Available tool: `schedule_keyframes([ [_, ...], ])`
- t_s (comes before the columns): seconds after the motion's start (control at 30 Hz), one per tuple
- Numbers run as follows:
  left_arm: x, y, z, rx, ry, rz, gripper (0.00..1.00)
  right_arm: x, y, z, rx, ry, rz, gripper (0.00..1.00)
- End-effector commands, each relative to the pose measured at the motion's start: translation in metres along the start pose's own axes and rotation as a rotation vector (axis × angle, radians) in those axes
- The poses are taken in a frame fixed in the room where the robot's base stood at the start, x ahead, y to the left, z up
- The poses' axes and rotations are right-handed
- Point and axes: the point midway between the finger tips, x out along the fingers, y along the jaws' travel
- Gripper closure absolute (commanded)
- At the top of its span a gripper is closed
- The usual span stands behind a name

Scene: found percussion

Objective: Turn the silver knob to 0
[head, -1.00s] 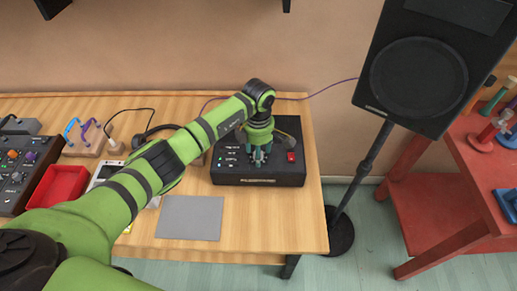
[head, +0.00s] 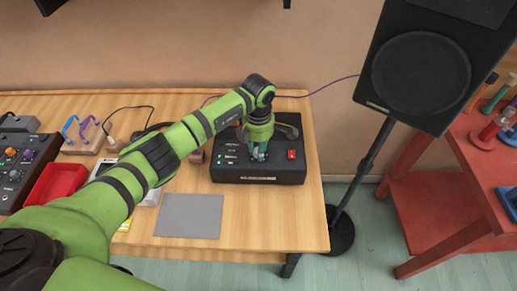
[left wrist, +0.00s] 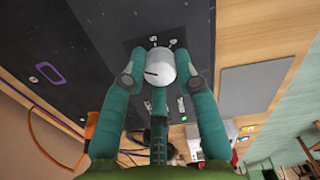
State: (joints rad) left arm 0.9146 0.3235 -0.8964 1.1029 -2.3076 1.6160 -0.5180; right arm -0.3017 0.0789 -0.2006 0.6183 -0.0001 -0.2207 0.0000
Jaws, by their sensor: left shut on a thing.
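The silver knob (left wrist: 161,66) is a round pale cap on the black box (head: 225,174), with a dark pointer line toward the left in the left wrist view. No 0 mark is legible. My left gripper (head: 258,157) reaches down onto the box top. In the left wrist view, its teal fingers (left wrist: 160,77) are closed around the knob, one on each side and a third below. In the head view the gripper hides the knob. My right gripper is not in view.
A red switch (head: 291,154) sits on the box, right of my gripper. A grey mat (head: 190,216) lies in front. A red tray (head: 58,184) and a mixer (head: 14,165) are at the left. A speaker (head: 420,75) stands at the right.

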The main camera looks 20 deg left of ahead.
Motion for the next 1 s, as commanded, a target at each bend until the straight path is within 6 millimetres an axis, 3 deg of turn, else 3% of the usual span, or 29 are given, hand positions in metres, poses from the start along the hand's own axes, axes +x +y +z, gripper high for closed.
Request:
schedule_keyframes([
  [1.0, 0.002, 0.0, 0.0, -0.962, 0.002, 0.0, 1.0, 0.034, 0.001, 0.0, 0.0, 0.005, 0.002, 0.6],
])
